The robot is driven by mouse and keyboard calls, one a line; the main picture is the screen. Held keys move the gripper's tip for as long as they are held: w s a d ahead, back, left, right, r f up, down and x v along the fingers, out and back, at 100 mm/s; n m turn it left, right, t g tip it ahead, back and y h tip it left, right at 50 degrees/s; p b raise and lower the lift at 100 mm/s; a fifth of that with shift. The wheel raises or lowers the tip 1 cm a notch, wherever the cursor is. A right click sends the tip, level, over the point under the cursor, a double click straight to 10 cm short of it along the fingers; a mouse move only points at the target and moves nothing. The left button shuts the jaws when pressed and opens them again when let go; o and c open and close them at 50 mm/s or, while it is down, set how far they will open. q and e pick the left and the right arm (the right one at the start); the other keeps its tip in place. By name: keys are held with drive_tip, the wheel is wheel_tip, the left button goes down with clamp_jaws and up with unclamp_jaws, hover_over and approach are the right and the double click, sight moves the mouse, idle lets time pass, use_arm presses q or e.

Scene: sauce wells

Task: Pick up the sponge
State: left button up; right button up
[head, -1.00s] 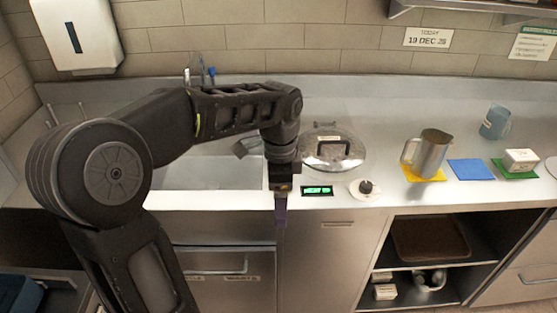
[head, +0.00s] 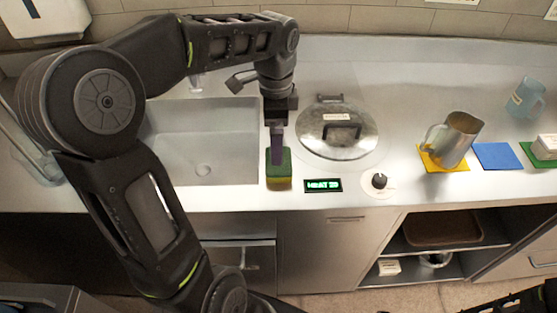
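The sponge (head: 279,180), green on top and yellow below, stands on the steel counter between the sink and the lit display. My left gripper (head: 276,160) points down at it, with its purple finger overlapping the sponge's upper part in the head view. I cannot tell whether the fingers touch the sponge or are closed around it. My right gripper is not in view; only a dark part of my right arm shows at the bottom right corner.
The sink (head: 200,150) is left of the sponge. A lidded round well (head: 315,142), a display (head: 323,185) and a knob (head: 379,181) are to its right. Further right are a metal pitcher (head: 461,138), a blue mat (head: 497,156) and a blue cup (head: 524,98).

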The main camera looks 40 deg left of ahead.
use_arm(q)
drive_tip(key=shift+f, duration=1.35)
drive_tip(key=shift+f+p, duration=0.7)
drive_tip(key=shift+f, duration=1.9)
drive_tip(key=c, duration=1.1)
drive_tip(key=shift+r, duration=0.1)
drive_tip(key=shift+c, duration=0.2)
wheel_tip(320, 180, up, 10)
drive_tip(key=b, duration=0.1)
